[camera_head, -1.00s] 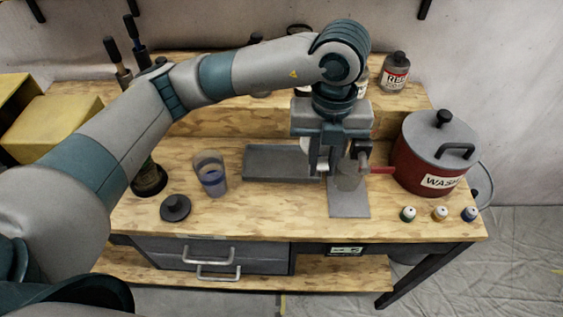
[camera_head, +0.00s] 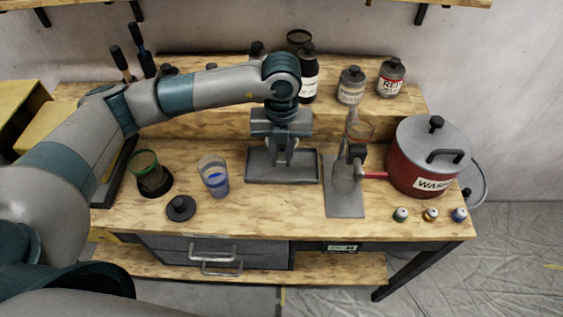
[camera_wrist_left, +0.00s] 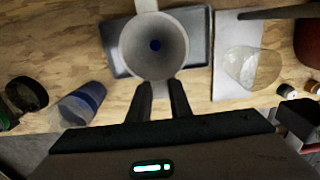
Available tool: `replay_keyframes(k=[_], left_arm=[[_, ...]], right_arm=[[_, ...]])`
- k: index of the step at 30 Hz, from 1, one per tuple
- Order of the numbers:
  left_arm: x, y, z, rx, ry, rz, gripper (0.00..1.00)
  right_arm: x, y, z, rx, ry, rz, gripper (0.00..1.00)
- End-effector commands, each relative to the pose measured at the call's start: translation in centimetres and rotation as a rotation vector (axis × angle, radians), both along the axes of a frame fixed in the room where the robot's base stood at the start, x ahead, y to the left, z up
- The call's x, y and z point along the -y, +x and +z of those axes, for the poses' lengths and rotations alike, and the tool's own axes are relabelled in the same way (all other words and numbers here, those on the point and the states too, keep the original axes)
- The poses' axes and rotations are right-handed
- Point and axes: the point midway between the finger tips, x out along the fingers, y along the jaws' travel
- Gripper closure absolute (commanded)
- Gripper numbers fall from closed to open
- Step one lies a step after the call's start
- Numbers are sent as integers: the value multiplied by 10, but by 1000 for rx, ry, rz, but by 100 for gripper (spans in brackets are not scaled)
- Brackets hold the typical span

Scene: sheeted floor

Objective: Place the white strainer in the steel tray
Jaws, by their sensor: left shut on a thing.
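The white strainer (camera_wrist_left: 152,40) is a pale cone with a dark hole at its centre, seen from above in the left wrist view. My left gripper (camera_wrist_left: 160,92) is shut on its near rim. In the head view my left gripper (camera_head: 281,160) points down over the steel tray, and the strainer is mostly hidden behind it. The steel tray (camera_head: 300,179) is a shallow grey rectangle on the bench; it also shows below the strainer in the left wrist view (camera_wrist_left: 116,62). I cannot tell how high the strainer is above the tray. My right gripper is not in view.
Right of the tray, a grey plate (camera_head: 345,203) carries a metal stand with a clear cup. A red pot (camera_head: 410,172) stands beyond it. Left are a blue-banded cup (camera_head: 214,178) and black lid (camera_head: 181,207). Bottles (camera_head: 350,88) line the back shelf.

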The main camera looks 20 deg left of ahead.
Motion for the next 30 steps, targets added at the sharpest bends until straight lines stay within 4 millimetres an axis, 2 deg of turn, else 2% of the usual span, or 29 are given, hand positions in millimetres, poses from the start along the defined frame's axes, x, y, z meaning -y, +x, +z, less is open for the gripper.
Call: replay_keyframes(k=[3,9,20,30], left_arm=[[0,0,0,0,0,0,100],[0,0,-2,-1,0,1,100],[0,-1,-37,-2,0,1,100],[0,0,-42,-1,0,1,100]], right_arm=[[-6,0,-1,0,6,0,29],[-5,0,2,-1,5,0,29],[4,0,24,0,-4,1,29],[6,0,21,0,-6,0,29]])
